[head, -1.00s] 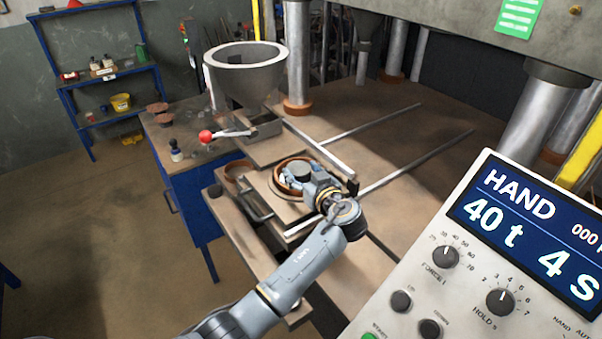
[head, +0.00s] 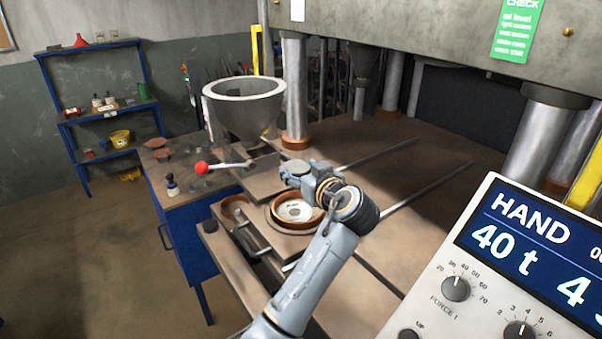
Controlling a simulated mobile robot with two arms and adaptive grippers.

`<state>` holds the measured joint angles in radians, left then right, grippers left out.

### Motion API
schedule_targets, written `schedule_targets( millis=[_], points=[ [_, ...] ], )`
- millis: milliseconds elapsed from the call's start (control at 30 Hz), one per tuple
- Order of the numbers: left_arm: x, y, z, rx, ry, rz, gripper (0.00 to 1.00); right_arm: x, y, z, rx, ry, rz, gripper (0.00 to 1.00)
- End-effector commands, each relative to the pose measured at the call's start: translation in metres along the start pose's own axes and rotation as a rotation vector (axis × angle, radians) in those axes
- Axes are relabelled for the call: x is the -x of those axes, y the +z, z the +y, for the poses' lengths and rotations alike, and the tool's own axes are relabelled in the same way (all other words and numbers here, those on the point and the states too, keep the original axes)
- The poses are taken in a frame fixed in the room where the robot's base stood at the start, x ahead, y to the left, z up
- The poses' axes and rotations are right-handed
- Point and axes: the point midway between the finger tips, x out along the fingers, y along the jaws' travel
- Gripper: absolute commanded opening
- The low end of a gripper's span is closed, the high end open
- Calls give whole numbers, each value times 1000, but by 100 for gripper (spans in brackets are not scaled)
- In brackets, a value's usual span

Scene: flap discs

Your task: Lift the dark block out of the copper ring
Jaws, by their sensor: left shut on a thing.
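The copper ring (head: 281,221) sits on the plate at the front of the press table. A pale disc with a small mark (head: 294,211) lies inside it. The fingertips are small and partly hidden by the wrist, which also covers the ring's right edge. My right gripper is not in view.
A grey hopper (head: 243,103) and a lever with a red knob (head: 202,168) stand behind left. A smaller copper-coloured cup (head: 232,204) is left of the ring. The control panel (head: 480,285) fills the lower right. Press columns (head: 294,95) rise behind. The table's right part is clear.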

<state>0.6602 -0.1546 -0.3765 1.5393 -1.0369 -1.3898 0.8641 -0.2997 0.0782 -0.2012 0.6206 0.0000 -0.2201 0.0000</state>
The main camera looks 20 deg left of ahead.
Motion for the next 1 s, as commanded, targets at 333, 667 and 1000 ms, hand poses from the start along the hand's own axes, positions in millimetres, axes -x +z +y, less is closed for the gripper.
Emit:
schedule_targets(
  millis=[333, 667, 1000],
  points=[
    [5, -24, 1, 2, 2, 2, 17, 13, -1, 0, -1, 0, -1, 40],
    [10, -50, 0, 2, 1, 2, 17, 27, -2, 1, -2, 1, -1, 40],
    [14, -70, 0, 1, 1, 2, 17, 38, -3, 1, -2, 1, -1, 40]
  ],
)
